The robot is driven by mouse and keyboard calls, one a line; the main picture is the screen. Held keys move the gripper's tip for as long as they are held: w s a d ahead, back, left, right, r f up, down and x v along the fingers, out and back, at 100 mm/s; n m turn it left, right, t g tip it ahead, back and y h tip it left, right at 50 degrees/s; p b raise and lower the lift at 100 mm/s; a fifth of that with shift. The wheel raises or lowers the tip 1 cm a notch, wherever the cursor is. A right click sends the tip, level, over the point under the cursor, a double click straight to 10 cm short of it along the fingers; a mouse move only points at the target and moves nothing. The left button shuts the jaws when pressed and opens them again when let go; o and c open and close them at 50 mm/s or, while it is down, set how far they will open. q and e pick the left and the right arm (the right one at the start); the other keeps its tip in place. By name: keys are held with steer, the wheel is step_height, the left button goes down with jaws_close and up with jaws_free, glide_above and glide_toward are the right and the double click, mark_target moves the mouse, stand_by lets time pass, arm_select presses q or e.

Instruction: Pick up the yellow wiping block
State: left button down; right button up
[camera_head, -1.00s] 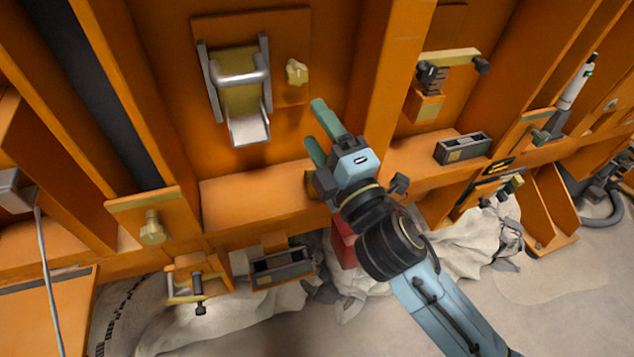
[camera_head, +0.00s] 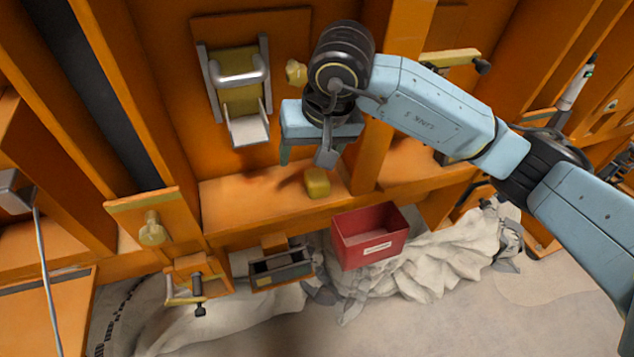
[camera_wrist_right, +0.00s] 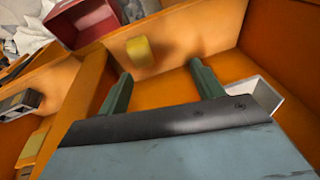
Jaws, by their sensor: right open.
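The yellow wiping block (camera_head: 317,182) stands on the orange ledge (camera_head: 245,193) below the panel with the metal handle. It also shows in the right wrist view (camera_wrist_right: 140,52), beyond the fingertips and closer to the left finger in that picture. My right gripper (camera_head: 304,160) is above the ledge, up and to the left of the block, and apart from it. In the right wrist view its two green fingers (camera_wrist_right: 162,75) are spread with nothing between them. My left gripper is out of view.
A red open box (camera_head: 368,238) with a white label stands below the ledge beside crumpled pale cloth (camera_head: 435,262). A metal handle and chute (camera_head: 240,85) sit on the panel, with a yellow knob (camera_head: 296,72) beside it. The ledge left of the block is clear.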

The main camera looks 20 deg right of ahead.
steer(key=w+d+h, duration=0.1)
steer(key=d+h, duration=0.1)
steer(key=d, duration=0.1)
glide_above(317, 176)
steer(key=s, duration=0.2)
step_height(317, 176, down, 6)
steer(key=shift+a+f+b, duration=0.1)
steer(key=shift+b, duration=0.25)
steer(key=shift+x, duration=2.85)
steer(key=shift+a, duration=0.1)
steer(key=c, duration=1)
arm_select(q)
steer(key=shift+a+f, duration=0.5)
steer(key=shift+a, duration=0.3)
arm_select(e)
steer(key=shift+c, duration=0.2)
